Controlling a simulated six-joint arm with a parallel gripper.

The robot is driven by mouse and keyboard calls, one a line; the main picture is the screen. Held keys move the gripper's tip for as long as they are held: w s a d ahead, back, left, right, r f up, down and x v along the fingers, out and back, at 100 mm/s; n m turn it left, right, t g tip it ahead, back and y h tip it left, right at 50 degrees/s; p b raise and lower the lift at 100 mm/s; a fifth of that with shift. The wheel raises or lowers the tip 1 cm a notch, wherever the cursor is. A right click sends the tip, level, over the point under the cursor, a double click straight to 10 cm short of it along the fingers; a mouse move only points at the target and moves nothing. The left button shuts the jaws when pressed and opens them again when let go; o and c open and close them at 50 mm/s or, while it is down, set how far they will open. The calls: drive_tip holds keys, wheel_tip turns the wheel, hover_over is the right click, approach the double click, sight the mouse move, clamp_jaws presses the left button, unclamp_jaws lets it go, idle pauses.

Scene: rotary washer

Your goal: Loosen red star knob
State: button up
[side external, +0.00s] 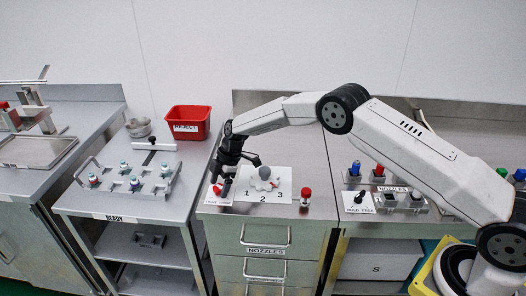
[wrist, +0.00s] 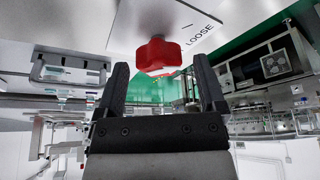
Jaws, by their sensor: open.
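The red star knob (wrist: 158,56) sits on a pale plate (wrist: 130,24) in the wrist view. The plate carries the printed word LOOSE beside the knob. My gripper (wrist: 162,72) is open, with its black fingers apart and nothing clearly held between them. The knob shows just past the fingertips, roughly centred between them. I cannot tell whether either finger touches it. In the side external view my gripper (side external: 222,184) points down at the front left of the middle bench, and part of the red knob (side external: 217,189) shows among the fingers.
A white board (side external: 268,197) numbered 1, 2, 3 with a pale lobed wheel (side external: 264,180) lies right of my gripper. A red-capped piece (side external: 306,196) stands farther right. A red REJECT bin (side external: 188,123) and a grey rack (side external: 128,180) are to the left.

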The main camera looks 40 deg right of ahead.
drive_tip(key=v, duration=0.7)
drive_tip(key=shift+r, duration=0.3)
drive_tip(key=shift+d, duration=0.2)
drive_tip(key=s+d+r+m+h, duration=0.1)
drive_tip(key=s+m, duration=0.4)
drive_tip(key=s, duration=0.6)
drive_tip(key=s+d+r+m+t+h, duration=0.1)
drive_tip(key=s+d+m, duration=0.4)
drive_tip(key=s, duration=0.6)
drive_tip(key=s+d+r+m+t+h, duration=0.1)
drive_tip(key=s+d+r+m+h, duration=0.1)
drive_tip(key=s+m, duration=0.4)
drive_tip(key=s+d+r, duration=0.1)
drive_tip(key=s, duration=0.4)
drive_tip(key=shift+r, duration=0.3)
drive_tip(key=shift+w, duration=0.1)
